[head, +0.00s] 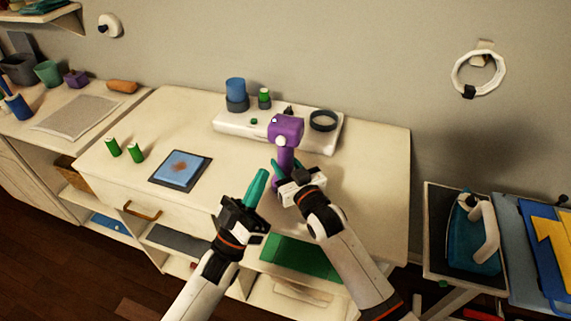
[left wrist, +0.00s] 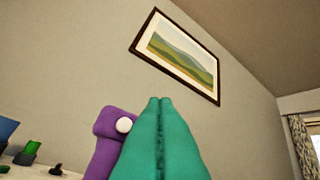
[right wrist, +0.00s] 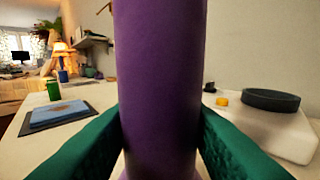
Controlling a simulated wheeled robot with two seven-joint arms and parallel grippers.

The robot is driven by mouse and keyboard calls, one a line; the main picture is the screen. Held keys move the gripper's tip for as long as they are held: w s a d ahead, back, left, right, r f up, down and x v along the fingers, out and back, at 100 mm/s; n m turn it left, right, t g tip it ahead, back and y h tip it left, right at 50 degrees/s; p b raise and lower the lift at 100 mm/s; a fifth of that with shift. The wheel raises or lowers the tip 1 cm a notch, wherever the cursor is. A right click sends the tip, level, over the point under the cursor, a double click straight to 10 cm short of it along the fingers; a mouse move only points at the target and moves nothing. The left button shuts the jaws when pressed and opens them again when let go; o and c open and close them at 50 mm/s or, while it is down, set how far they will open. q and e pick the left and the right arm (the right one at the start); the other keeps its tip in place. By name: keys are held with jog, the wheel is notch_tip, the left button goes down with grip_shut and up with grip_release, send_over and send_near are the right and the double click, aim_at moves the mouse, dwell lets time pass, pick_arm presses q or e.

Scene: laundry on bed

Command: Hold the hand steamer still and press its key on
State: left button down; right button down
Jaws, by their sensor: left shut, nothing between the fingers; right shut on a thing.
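The purple hand steamer (head: 288,130) is upright near the front of the white base on the dresser top. My right gripper (head: 283,166) is shut around its handle; the purple shaft (right wrist: 162,85) fills the space between the green fingers in the right wrist view. The steamer's lower end is hidden. A white round key (head: 281,142) shows on the steamer below its head, and also in the left wrist view (left wrist: 124,125). My left gripper (head: 263,172) is shut and empty, left of the steamer and apart from it, fingertips pointing up.
The white base (head: 235,122) behind carries a blue cup (head: 235,90), a green-topped bottle (head: 264,97) and a dark ring (head: 323,121). A blue pad (head: 181,167) and two green cylinders (head: 137,153) lie or stand to the left. The dresser's right side (head: 375,165) is clear.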

pick_arm(q)
send_near(284, 132)
jog(key=shift+s+r+x, duration=0.1)
jog(key=shift+s+x, duration=0.05)
jog(key=shift+x, duration=0.95)
jog(key=shift+s+r+x, duration=0.1)
jog(key=shift+x, duration=1)
jog(key=shift+w+d, duration=0.2)
jog(key=shift+w, duration=0.2)
jog(key=shift+s, duration=0.1)
dwell(0.4)
jog(key=shift+s+a, duration=0.15)
jog(key=shift+s, duration=0.15)
jog(key=s+a, duration=0.2)
jog(key=s, duration=0.3)
jog(key=shift+s, duration=0.4)
pick_arm(e)
jog(key=c, duration=0.8)
grip_release()
jog(key=shift+c, duration=0.2)
